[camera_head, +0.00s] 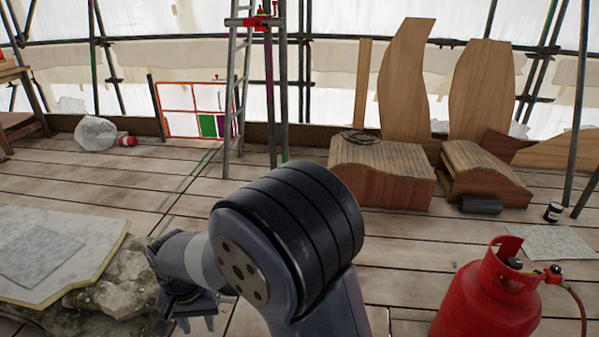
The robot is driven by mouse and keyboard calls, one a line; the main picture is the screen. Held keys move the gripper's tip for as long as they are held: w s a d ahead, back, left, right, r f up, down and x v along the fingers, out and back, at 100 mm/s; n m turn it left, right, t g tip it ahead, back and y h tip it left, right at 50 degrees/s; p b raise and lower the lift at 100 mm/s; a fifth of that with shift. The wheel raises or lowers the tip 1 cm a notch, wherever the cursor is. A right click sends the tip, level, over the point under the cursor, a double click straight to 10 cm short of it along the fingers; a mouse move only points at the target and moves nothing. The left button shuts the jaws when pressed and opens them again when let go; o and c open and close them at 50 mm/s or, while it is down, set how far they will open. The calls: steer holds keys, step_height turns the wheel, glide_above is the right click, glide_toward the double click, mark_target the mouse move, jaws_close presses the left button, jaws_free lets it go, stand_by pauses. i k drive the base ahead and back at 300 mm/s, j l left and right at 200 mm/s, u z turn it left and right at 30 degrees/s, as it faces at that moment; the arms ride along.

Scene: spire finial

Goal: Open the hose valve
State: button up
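A red gas cylinder (490,300) stands upright at the bottom right, cut off by the frame's lower edge. A small red fitting, which looks like the hose valve (553,275), sits at its top right, and an orange hose (578,303) curves down from it. The valve's handle is too small to tell its position. My gripper (186,318) is at the lower left, pointing down, far from the cylinder. Its fingers are dark and partly cut off, so their opening is unclear. My arm crosses the bottom middle between the gripper and the cylinder.
A stone block (115,292) with a pale slab (85,238) lies at left. Wooden forms (385,180) stand at back right, with a dark roll (480,204) and a small can (553,211). A ladder (238,90) stands behind. The middle planks are clear.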

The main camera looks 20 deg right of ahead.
mark_target(514, 263)
steer(key=i+z, duration=0.6)
steer(key=z, duration=0.25)
steer(key=i+j+z, duration=0.2)
steer(key=z, duration=0.2)
steer(key=i+z, duration=0.15)
steer(key=z, duration=0.3)
steer(key=i+z, duration=0.1)
steer(key=z, duration=0.4)
steer(key=i+j+z, duration=0.1)
steer(key=z, duration=0.35)
steer(key=i+j+z, duration=0.1)
steer(key=z, duration=0.4)
steer(key=i+j+z, duration=0.15)
steer(key=z, duration=0.3)
steer(key=i+j+z, duration=0.25)
steer(key=z, duration=0.2)
